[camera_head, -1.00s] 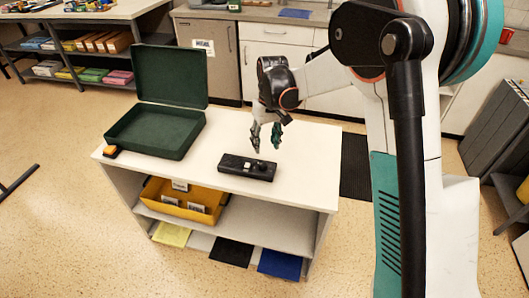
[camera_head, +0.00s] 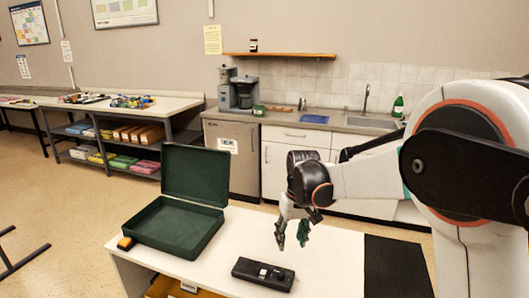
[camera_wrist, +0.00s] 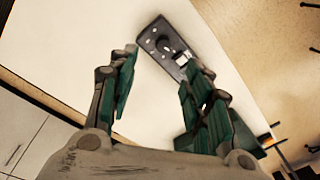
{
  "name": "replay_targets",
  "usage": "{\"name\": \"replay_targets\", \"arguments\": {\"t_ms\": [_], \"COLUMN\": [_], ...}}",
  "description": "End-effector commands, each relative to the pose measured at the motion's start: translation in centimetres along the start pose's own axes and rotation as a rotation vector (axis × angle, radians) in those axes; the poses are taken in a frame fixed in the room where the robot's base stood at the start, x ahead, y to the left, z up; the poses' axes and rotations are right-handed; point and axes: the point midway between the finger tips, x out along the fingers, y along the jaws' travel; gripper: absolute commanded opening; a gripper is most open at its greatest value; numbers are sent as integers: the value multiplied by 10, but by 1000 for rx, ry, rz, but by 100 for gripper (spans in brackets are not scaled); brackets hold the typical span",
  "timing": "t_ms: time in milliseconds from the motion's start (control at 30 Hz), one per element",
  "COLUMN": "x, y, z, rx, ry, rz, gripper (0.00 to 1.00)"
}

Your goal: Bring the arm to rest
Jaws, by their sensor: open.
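My gripper (camera_head: 292,236) hangs from my arm over the white table (camera_head: 335,258), pointing down. It is open and empty. In the wrist view my gripper (camera_wrist: 160,95) shows its two green-padded fingers spread apart. A black box-like device (camera_head: 263,273) with small light parts on top lies on the table below and a little to the left of my fingers. It also shows beyond the fingertips in the wrist view (camera_wrist: 158,40). The fingers look clear of it.
An open dark green case (camera_head: 160,232) stands on the table's left part, lid up. A small orange-and-black item (camera_head: 126,243) lies at its left corner. Behind are a counter with a sink (camera_head: 372,122), a coffee machine (camera_head: 243,92) and a shelf unit (camera_head: 110,140). Floor at left is mostly open.

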Motion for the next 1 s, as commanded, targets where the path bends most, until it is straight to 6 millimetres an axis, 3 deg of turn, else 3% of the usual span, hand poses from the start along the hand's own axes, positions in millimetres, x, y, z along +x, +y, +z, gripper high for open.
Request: {"name": "replay_targets", "arguments": {"t_ms": [200, 500, 733, 1000], "x": [-54, -103, -122, -124], "y": [10, 21, 26, 30], "z": [47, 118, 175, 240], "rx": [44, 101, 140, 186], "ry": [97, 230, 333, 452], "rz": [23, 56, 82, 113], "gripper": [45, 45, 45, 45]}}
